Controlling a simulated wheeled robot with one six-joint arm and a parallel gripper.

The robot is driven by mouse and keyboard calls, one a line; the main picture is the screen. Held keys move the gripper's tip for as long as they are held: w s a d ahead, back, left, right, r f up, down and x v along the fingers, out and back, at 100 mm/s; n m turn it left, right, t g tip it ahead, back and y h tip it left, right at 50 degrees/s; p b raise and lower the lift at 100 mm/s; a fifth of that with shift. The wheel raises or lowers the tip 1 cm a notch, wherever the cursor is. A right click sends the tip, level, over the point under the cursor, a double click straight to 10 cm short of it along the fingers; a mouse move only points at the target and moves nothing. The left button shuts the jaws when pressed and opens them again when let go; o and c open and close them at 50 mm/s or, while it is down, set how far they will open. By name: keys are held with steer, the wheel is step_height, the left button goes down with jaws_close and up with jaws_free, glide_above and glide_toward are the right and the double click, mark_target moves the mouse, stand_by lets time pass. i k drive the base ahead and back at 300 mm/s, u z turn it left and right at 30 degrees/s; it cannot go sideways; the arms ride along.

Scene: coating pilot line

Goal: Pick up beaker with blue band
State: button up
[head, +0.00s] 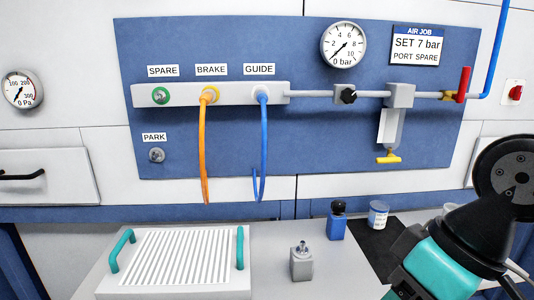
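A small clear or whitish beaker with a blue band (378,214) stands upright toward the back of the bench, at the back left part of a black mat (371,243). It is just right of a blue bottle with a black cap (337,222), with a small gap between them. My teal and black arm crosses the lower right, to the right of the beaker and in front of part of the mat. My gripper's fingers do not show, so its state and any contact cannot be seen.
A grey block with a metal fitting on top (301,263) stands left of the mat. A ribbed white tray with teal handles (176,262) fills the front left. Orange (204,150) and blue (264,150) hoses hang from the wall panel. Bench between tray and mat is mostly clear.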

mark_target(378, 211)
steer(key=k, duration=0.6)
steer(key=z, duration=0.55)
steer(key=i, duration=0.35)
steer(key=z, duration=0.75)
steer(key=i, duration=0.7)
steer(key=u, duration=0.65)
steer(key=i, duration=0.7)
steer(key=u, duration=0.8)
